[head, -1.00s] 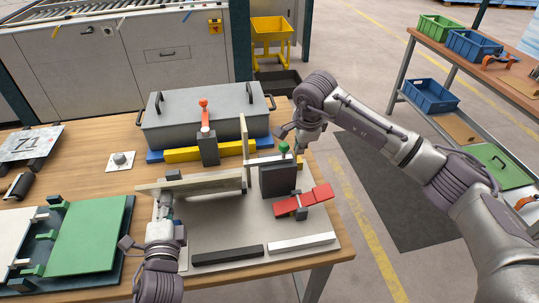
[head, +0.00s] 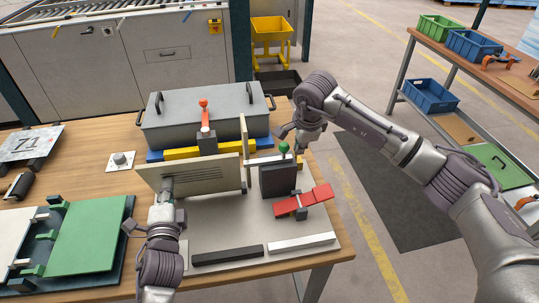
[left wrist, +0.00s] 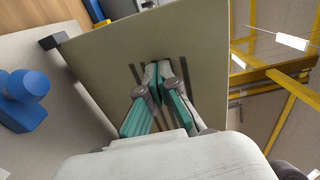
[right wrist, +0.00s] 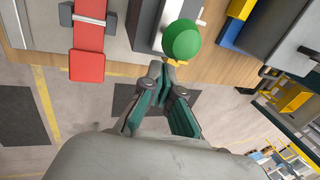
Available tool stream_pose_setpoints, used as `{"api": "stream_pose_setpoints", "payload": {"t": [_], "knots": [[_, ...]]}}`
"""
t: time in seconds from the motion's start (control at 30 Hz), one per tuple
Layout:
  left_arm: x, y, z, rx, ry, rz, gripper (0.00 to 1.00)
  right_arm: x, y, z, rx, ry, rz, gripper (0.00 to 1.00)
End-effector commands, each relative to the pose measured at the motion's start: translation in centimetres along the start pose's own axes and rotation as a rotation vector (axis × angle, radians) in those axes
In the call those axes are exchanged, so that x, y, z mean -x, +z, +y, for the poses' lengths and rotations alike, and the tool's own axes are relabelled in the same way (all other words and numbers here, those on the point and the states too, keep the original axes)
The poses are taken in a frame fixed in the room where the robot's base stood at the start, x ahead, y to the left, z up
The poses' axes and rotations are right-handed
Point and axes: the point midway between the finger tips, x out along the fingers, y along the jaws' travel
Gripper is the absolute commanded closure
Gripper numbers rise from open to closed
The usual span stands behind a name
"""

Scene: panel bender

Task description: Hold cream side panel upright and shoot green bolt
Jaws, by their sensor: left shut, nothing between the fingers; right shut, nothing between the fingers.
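The cream side panel (head: 205,176), with a row of dark slots, stands nearly upright on the grey fixture plate (head: 225,228). My left gripper (head: 168,185) is shut and empty, its fingertips against or very close to the panel's near face. In the left wrist view the panel (left wrist: 110,65) fills the area ahead of the shut fingertips (left wrist: 158,68). The green bolt knob (head: 284,147) sits on top of a dark block (head: 278,180). In the right wrist view the green knob (right wrist: 182,40) is just beyond my right gripper (right wrist: 160,68), which is shut and empty. Contact there cannot be told.
Black (head: 228,255) and white bars (head: 302,243) line the plate's front. A grey lidded box (head: 205,115) stands behind. A green plate (head: 90,235) is at left.

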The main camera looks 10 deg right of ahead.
Motion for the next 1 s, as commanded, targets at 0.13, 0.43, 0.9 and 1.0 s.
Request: {"api": "stream_pose_setpoints", "payload": {"t": [0.13, 0.43, 0.9, 1.0], "knots": [[-0.4, 0.0, 0.1, 0.000, 0.002, -0.001, 1.00, 0.0, 0.0, 0.0, 0.000, 0.000, 0.000, 1.00], [-0.4, 0.0, 0.1, 0.000, 0.002, -0.001, 1.00, 0.0, 0.0, 0.0, 0.000, 0.000, 0.000, 1.00], [-2.5, 0.0, 0.0, -0.001, 0.001, -0.001, 1.00, 0.0, 0.0, 0.0, 0.000, 0.000, 0.000, 1.00], [-3.0, 0.1, 0.0, -0.001, 0.001, -0.001, 1.00, 0.0, 0.0, 0.0, 0.000, 0.000, 0.000, 1.00]]}}
